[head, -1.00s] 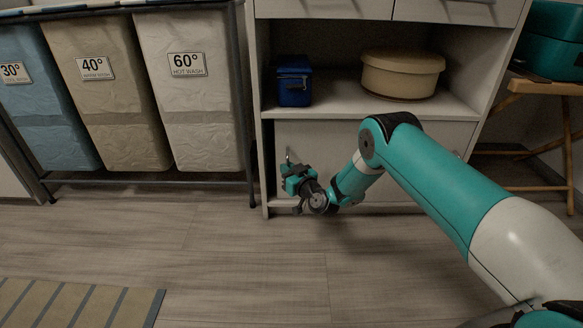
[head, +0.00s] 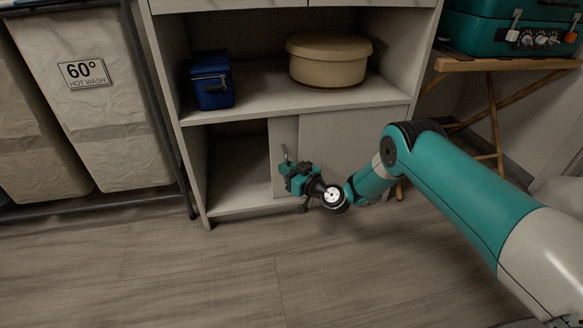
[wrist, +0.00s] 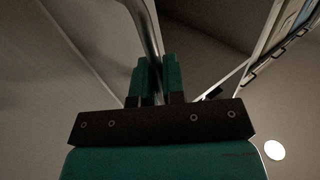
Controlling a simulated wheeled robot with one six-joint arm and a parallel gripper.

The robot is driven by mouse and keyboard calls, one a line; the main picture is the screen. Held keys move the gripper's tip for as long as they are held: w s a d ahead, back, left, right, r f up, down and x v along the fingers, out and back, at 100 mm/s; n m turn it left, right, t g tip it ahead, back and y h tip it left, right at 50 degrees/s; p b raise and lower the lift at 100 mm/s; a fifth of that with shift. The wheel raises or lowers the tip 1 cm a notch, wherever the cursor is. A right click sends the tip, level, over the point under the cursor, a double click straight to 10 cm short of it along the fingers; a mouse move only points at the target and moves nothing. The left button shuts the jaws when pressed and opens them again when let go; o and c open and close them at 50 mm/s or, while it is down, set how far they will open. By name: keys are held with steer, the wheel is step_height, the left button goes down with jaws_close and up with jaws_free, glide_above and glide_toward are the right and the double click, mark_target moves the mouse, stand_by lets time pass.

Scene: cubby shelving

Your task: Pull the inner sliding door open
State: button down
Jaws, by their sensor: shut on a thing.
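The inner sliding door (head: 281,137) is a pale panel in the lower part of the white cabinet. Its visible strip stands left of another pale panel (head: 345,132), which seems to cover the rest. A dark opening (head: 238,160) shows left of the door. My gripper (head: 291,172) is at the door's metal handle (head: 284,153). In the wrist view, the bar-like handle (wrist: 145,30) runs between the two teal fingers of my gripper (wrist: 158,75), which are shut on it. The handle's lower part is hidden by the fingers.
A blue box (head: 211,82) and a round beige tub (head: 328,62) stand on the shelf above. A laundry hamper (head: 110,95) stands left of the cabinet. A teal case (head: 505,30) rests on a wooden stand at right. The floor (head: 190,275) in front is clear.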

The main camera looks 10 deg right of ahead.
steer(key=c, duration=1.2)
jaws_free()
steer(key=shift+c, duration=0.2)
steer(key=p+v, duration=1.7)
steer(key=p, duration=0.4)
steer(key=shift+s, duration=0.2)
steer(key=shift+d, duration=0.15)
